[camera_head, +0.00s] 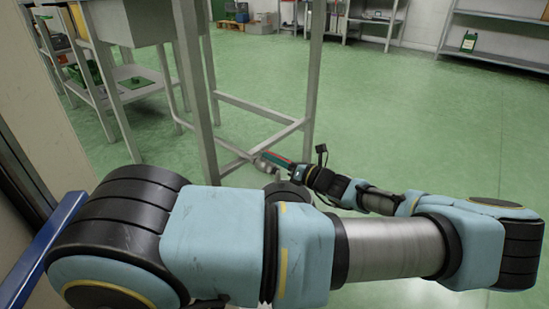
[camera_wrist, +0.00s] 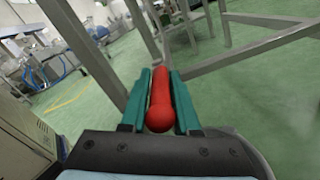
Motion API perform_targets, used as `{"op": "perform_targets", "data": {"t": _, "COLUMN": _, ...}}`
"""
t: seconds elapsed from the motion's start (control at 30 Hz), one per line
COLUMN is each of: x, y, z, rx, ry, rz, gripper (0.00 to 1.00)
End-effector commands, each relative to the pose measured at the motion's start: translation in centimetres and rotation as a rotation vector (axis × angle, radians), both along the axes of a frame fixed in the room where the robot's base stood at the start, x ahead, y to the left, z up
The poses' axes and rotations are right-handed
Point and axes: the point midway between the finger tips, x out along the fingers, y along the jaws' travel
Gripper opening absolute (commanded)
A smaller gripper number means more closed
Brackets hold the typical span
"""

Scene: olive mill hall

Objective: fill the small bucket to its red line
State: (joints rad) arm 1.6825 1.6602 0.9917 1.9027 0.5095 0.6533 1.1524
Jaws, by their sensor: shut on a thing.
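My gripper (camera_head: 279,160) reaches to the low end of a thin grey pipe (camera_head: 235,150) by the metal stand. In the wrist view its two teal fingers (camera_wrist: 160,82) are shut on a red handle (camera_wrist: 159,104), which lies lengthwise between them with its rounded end toward my palm. The handle's far end and what it joins are hard to make out. A grey rounded thing (camera_head: 286,190) shows just below my gripper, mostly hidden by my arm; I cannot tell whether it is the small bucket. No red line and no fill level can be seen.
The grey stand (camera_head: 312,80) with its tank (camera_head: 130,20) rises close to my gripper. A shelf trolley (camera_head: 130,85) stands at left, and a blue bar (camera_head: 40,250) is near my arm. Shelving (camera_head: 490,50) lines the back. The green floor (camera_head: 430,120) at right is clear.

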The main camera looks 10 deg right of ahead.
Motion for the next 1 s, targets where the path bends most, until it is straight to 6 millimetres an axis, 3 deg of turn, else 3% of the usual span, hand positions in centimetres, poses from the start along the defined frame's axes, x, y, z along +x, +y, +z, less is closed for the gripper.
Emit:
{"op": "perform_targets", "data": {"t": 0.8, "x": -0.01, "y": -0.1, "z": -0.03, "rx": -0.002, "ry": 0.0, "rz": 0.002, "gripper": 0.0}}
{"op": "perform_targets", "data": {"t": 1.0, "x": 0.4, "y": -0.37, "z": 0.07, "rx": -0.007, "ry": 0.005, "rz": 0.086, "gripper": 0.0}}
